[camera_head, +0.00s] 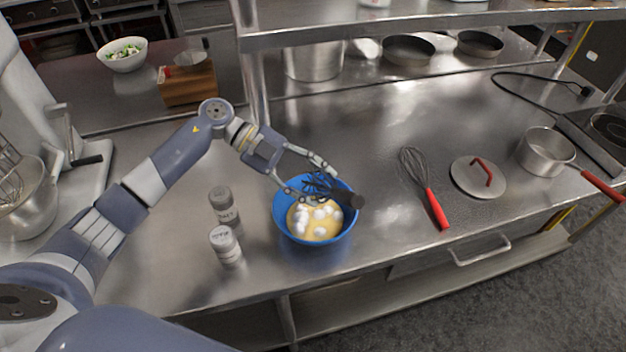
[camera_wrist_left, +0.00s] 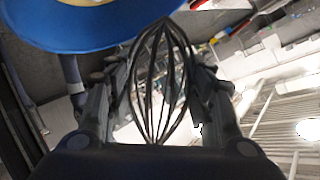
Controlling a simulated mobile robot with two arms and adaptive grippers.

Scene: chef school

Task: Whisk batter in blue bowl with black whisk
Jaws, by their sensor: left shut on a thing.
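The blue bowl (camera_head: 283,224) stands on the steel counter near its front edge. It holds yellow batter with several white lumps. My left gripper (camera_head: 314,182) is over the bowl's back part, shut on the black whisk (camera_head: 347,198). The whisk's dark wires are between the fingers and its thick handle end points right, above the bowl's right rim. In the left wrist view the whisk's wire loops (camera_wrist_left: 162,85) show between the two fingers, and the bowl's blue outside (camera_wrist_left: 100,30) fills the top left. My right gripper is not in view.
Two shakers (camera_head: 226,244) stand left of the bowl. A red-handled whisk (camera_head: 432,200), a lid (camera_head: 478,177) and a saucepan (camera_head: 545,155) lie to the right. A shelf post (camera_head: 252,70) rises behind my left arm. The counter behind the bowl is clear.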

